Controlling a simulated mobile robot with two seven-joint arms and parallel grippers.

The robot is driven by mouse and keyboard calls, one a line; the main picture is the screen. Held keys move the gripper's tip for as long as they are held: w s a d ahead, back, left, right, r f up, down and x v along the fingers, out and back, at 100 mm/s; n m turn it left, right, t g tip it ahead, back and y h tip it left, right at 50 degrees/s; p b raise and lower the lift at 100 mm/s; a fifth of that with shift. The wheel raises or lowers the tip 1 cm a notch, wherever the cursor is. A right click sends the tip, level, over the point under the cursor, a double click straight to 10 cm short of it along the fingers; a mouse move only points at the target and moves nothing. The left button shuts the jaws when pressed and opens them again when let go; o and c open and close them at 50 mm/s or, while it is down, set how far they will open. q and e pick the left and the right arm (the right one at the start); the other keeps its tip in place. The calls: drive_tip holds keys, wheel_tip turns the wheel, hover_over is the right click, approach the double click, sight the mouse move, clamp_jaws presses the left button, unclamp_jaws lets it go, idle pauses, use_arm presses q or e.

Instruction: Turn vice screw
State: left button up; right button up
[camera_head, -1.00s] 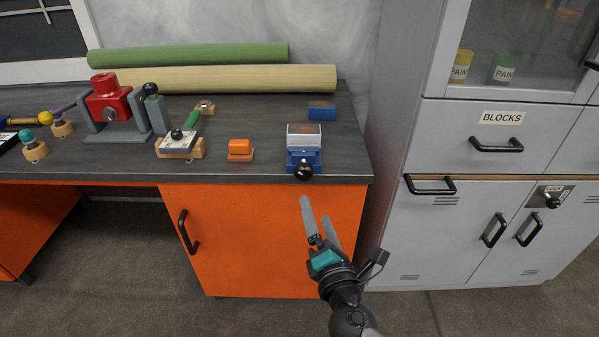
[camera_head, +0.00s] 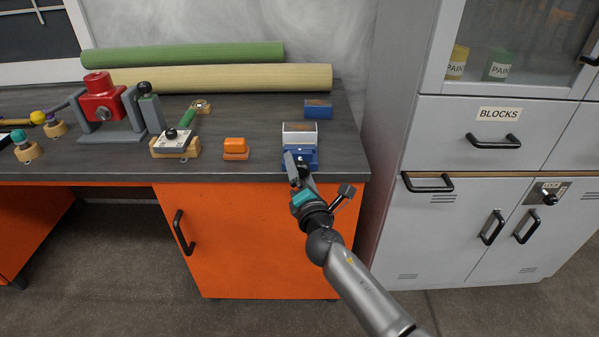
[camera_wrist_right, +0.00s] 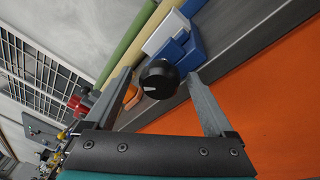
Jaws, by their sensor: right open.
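The small blue vice (camera_head: 312,157) stands at the front right edge of the workbench. A pale grey block (camera_head: 300,135) shows at its top, between blue parts. The vice also shows in the right wrist view (camera_wrist_right: 190,52). Its round black screw knob (camera_wrist_right: 158,78) faces the wrist camera with a pale mark on its face. My right gripper (camera_head: 298,166) is open in front of the vice and mostly hides the knob in the head view. In the wrist view the knob appears between the two spread fingers, with gaps on both sides. My left gripper is out of view.
An orange block (camera_head: 235,147), a clamp on a wooden base (camera_head: 176,154) and a red press (camera_head: 104,102) stand left of the vice. An orange cabinet door (camera_head: 250,240) is below; grey cabinets (camera_head: 400,240) stand right.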

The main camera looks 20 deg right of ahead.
drive_tip(key=shift+w, duration=0.3)
drive_tip(key=c, duration=1.4)
